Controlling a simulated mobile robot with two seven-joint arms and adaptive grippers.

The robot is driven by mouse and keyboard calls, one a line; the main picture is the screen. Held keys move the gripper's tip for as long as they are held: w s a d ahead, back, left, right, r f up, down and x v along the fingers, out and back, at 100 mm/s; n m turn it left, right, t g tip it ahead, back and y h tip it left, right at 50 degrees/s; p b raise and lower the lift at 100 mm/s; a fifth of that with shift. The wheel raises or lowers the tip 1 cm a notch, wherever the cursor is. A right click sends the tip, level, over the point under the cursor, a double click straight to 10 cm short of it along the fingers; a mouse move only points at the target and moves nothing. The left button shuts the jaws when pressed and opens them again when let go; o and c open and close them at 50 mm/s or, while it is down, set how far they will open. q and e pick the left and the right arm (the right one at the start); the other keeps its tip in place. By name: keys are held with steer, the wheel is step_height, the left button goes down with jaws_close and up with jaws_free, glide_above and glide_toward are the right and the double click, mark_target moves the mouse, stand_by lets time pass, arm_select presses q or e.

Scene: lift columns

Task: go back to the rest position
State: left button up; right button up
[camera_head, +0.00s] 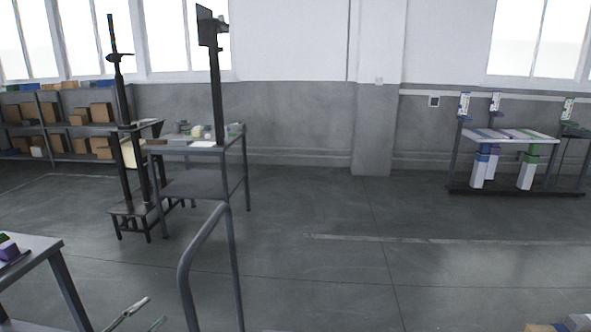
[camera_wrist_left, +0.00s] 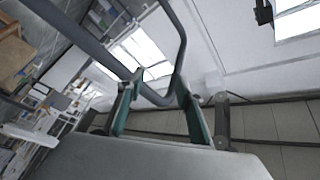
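My left gripper (camera_head: 150,308) shows at the bottom edge of the head view, low and left of the middle, with two thin fingers apart. In the left wrist view my left gripper (camera_wrist_left: 162,84) has two green-edged fingers spread with nothing held between them. A dark bent tube runs behind the fingertips there; I cannot tell how far off it is. My right gripper is in neither view.
A table corner (camera_head: 40,245) with a purple block (camera_head: 12,251) is at the lower left. A grey workbench (camera_head: 190,149) and a bent grey rail (camera_head: 188,262) stand ahead. Shelves with boxes (camera_head: 100,112) are back left, lift columns (camera_head: 528,168) back right. Floor between is clear.

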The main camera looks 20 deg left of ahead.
arm_select(q)
steer(key=s+d+f+n+g+y+p, duration=0.25)
steer(key=d+f, duration=0.25)
steer(key=d, duration=0.4)
steer(key=s+d+f+n+g+y+p, duration=0.1)
steer(key=s+d+f+n+g, duration=0.15)
steer(key=d+f, duration=0.45)
steer(key=s+d+f+n+g+p, duration=0.1)
steer(key=s+d, duration=0.3)
steer(key=d, duration=0.5)
steer(key=s+d+f+n+g+h+p, duration=0.1)
steer(key=s+d+n+g, duration=0.1)
steer(key=d, duration=0.8)
steer(key=shift+s+d+f+g, duration=0.2)
steer(key=shift+s+g, duration=0.4)
steer(key=shift+s, duration=0.5)
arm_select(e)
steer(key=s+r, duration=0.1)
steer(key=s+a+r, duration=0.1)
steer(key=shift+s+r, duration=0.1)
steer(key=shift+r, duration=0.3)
arm_select(q)
steer(key=shift+f+h, duration=0.1)
steer(key=shift+h, duration=0.15)
steer(key=shift+c, duration=0.4)
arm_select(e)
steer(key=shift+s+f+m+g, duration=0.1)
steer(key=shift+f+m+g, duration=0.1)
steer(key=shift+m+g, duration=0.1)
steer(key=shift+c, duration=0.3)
